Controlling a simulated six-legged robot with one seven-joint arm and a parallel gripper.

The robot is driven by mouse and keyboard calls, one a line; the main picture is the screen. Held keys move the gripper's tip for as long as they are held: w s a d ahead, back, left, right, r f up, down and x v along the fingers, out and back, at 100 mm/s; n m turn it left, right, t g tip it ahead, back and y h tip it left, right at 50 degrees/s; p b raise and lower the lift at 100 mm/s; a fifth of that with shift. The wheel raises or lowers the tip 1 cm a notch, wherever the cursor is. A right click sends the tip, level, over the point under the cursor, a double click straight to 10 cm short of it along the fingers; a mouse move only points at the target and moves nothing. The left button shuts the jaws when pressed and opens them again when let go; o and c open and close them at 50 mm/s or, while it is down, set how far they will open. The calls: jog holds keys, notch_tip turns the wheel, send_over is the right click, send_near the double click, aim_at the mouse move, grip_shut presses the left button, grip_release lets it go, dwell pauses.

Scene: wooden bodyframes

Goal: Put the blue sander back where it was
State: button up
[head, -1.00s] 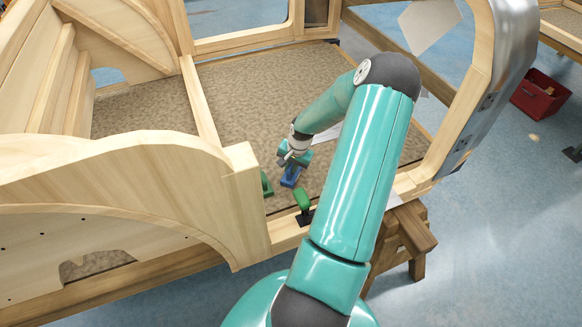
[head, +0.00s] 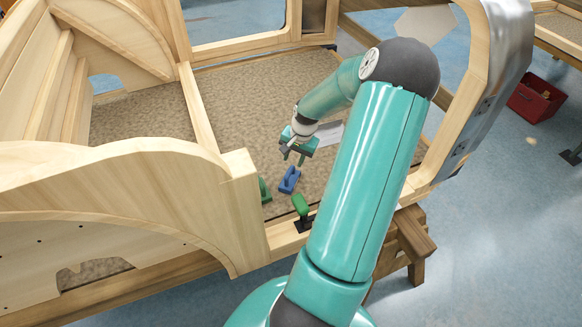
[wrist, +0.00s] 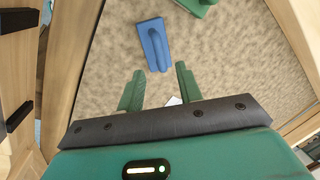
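The blue sander (head: 289,180) lies on the brown speckled floor panel inside the wooden frame, near its front sill. It also shows in the wrist view (wrist: 154,45), beyond my fingertips, with its handle up. My gripper (head: 297,157) is above and just behind the sander, apart from it. In the wrist view the two green fingers (wrist: 158,75) are spread with nothing between them. A green sander-like tool (head: 265,190) lies just left of the blue one, partly hidden by the wooden post.
A green-handled tool (head: 301,206) stands on the front sill (head: 287,240). The wooden post (head: 245,205) rises close on the left. A pale sheet (head: 329,133) lies behind my gripper. The panel (head: 245,100) further back is clear. A red crate (head: 537,99) stands on the floor at right.

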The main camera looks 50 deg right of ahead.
jog(key=r, duration=0.3)
jog(key=shift+s+d, duration=0.1)
jog(key=shift+s, duration=0.2)
dwell(0.4)
